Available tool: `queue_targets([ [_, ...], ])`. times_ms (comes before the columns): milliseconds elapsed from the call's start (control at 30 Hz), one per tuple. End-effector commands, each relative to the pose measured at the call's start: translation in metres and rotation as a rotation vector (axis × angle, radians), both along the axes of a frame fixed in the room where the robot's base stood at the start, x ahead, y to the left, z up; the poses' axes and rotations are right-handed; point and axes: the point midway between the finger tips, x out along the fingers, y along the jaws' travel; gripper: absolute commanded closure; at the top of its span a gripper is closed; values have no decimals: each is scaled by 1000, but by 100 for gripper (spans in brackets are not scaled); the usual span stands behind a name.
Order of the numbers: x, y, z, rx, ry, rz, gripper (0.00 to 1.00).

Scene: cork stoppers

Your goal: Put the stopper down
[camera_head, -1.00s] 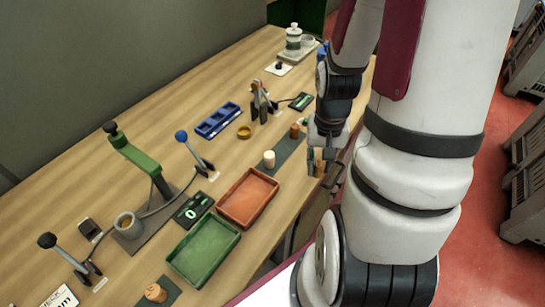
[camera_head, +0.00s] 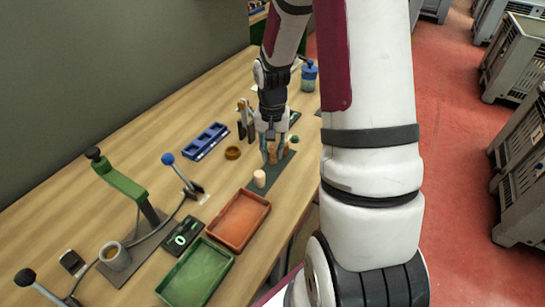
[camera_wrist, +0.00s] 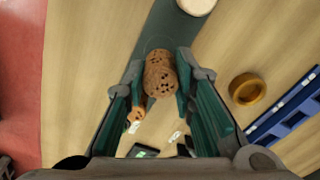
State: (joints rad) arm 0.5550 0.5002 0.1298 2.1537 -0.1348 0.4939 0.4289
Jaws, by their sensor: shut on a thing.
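My gripper (camera_head: 274,155) is over the dark mat (camera_head: 266,190), fingers pointing down. In the wrist view it is shut on a speckled brown cork stopper (camera_wrist: 160,80), one finger on each side. I cannot tell whether the stopper touches the mat (camera_wrist: 165,28). A pale stopper (camera_head: 259,179) stands on the mat in front of the gripper; its top also shows in the wrist view (camera_wrist: 197,4). Another brown cork (camera_wrist: 136,114) shows partly behind the left finger.
An orange tray (camera_head: 267,208) and a green tray (camera_head: 228,262) lie nearer. A blue compartment tray (camera_head: 205,142) and a small brass-coloured ring dish (camera_head: 233,153) are to the left. A lever with a blue knob (camera_head: 168,159) stands beyond the orange tray.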

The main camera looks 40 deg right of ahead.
Motion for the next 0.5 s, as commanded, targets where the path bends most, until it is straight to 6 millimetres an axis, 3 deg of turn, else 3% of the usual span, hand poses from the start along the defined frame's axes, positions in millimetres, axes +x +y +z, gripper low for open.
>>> queue_targets([
  [200, -1, 1, -28, 2, 4, 0, 86],
  [500, -1, 0, -30, 1, 1, 0, 86],
])
